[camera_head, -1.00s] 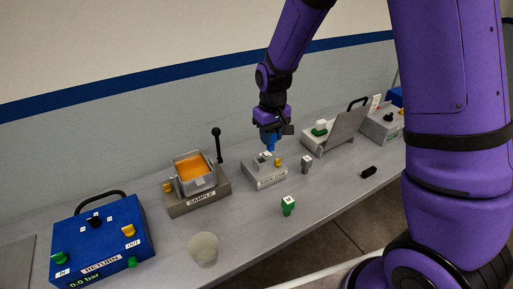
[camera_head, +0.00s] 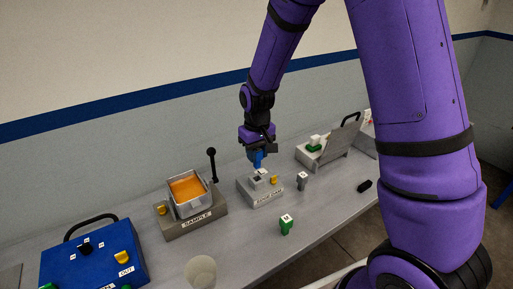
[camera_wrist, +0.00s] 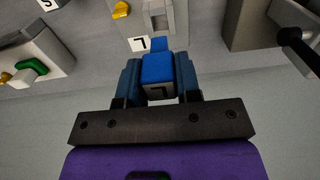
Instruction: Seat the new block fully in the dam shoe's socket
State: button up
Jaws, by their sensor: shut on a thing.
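My gripper (camera_head: 258,148) is shut on a blue block (camera_head: 257,160). In the wrist view the blue block (camera_wrist: 158,68) sits between the two fingers, with a white, dark-marked face towards the camera. The dam shoe (camera_head: 266,199) is a grey box with a labelled front, a raised part on top and a dark socket opening (camera_head: 254,180). The block hangs just above the shoe's top in the head view; whether it touches anything is unclear. The shoe's grey top (camera_wrist: 160,16) also shows beyond the block in the wrist view.
A yellow knob (camera_head: 274,180) stands on the shoe. The sample station with an orange bath (camera_head: 187,189) and black lever (camera_head: 212,164) is left. A grey station with a tilted plate (camera_head: 340,141) is right.

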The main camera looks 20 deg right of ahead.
aim_at(257, 167)
jog(key=shift+f, duration=1.7)
jog(key=shift+f, duration=2.1)
jog(key=o, duration=1)
notch_tip(257, 167, up, 11)
jog(key=shift+f, duration=0.1)
dwell(0.5)
